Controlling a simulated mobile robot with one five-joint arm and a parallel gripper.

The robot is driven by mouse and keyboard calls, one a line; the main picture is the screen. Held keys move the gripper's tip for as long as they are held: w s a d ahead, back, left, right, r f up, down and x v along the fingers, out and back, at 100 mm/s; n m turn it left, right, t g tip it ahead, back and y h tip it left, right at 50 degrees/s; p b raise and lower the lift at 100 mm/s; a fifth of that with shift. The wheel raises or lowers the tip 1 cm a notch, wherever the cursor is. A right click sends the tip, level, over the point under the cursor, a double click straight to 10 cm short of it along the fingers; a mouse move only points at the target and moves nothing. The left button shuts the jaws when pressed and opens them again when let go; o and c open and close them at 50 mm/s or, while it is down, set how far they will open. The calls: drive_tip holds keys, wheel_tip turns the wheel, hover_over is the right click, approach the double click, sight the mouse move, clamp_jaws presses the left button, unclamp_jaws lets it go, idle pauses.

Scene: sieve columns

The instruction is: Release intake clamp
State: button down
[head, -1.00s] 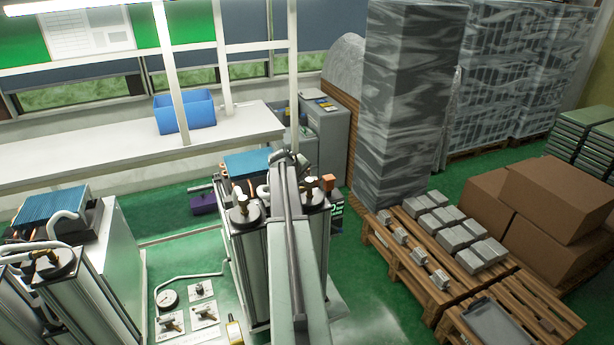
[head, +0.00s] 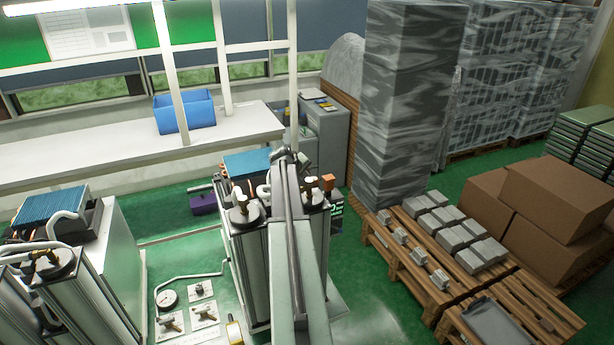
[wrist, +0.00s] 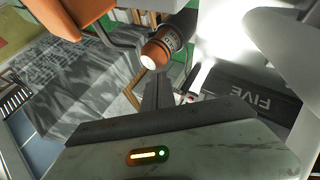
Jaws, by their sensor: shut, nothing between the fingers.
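In the wrist view, my gripper (wrist: 158,90) shows as dark, narrow fingers, shut together with nothing between them. Just beyond the fingertips is a black cylinder with an orange end (wrist: 168,42); I cannot tell whether they touch. An orange part (wrist: 75,12) with a dark bent bar is at the upper left. I cannot tell which of these, if any, is the intake clamp. In the head view, my arm reaches over the metal sieve columns (head: 250,270), and its end hides the gripper. A small orange block (head: 328,181) shows just right of the column tops.
A dark panel lettered FIVE (wrist: 250,95) lies close on the right in the wrist view. In the head view, another column unit (head: 75,300) stands at left, with a gauge (head: 166,298) and valves between. Pallets (head: 400,270) with grey blocks stand at right.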

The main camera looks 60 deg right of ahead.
drive_tip(key=shift+w+d, duration=0.25)
drive_tip(key=shift+d, duration=0.5)
drive_tip(key=shift+w+d, duration=0.25)
drive_tip(key=shift+d, duration=0.5)
drive_tip(key=shift+w+d, duration=0.25)
drive_tip(key=shift+d, duration=0.5)
idle(1.8)
idle(0.5)
drive_tip(key=shift+s+a, duration=0.45)
drive_tip(key=shift+a, duration=0.8)
drive_tip(key=shift+s+a, duration=0.4)
drive_tip(key=shift+a, duration=0.85)
drive_tip(key=shift+s+a, duration=0.45)
drive_tip(key=shift+a, duration=0.8)
drive_tip(key=shift+a, duration=0.1)
drive_tip(key=shift+s+a, duration=0.25)
drive_tip(key=shift+a, duration=0.55)
drive_tip(key=shift+s+a, duration=0.3)
drive_tip(key=shift+a, duration=0.45)
drive_tip(key=shift+s+a, duration=0.25)
drive_tip(key=shift+a, duration=0.55)
drive_tip(key=shift+d, duration=0.1)
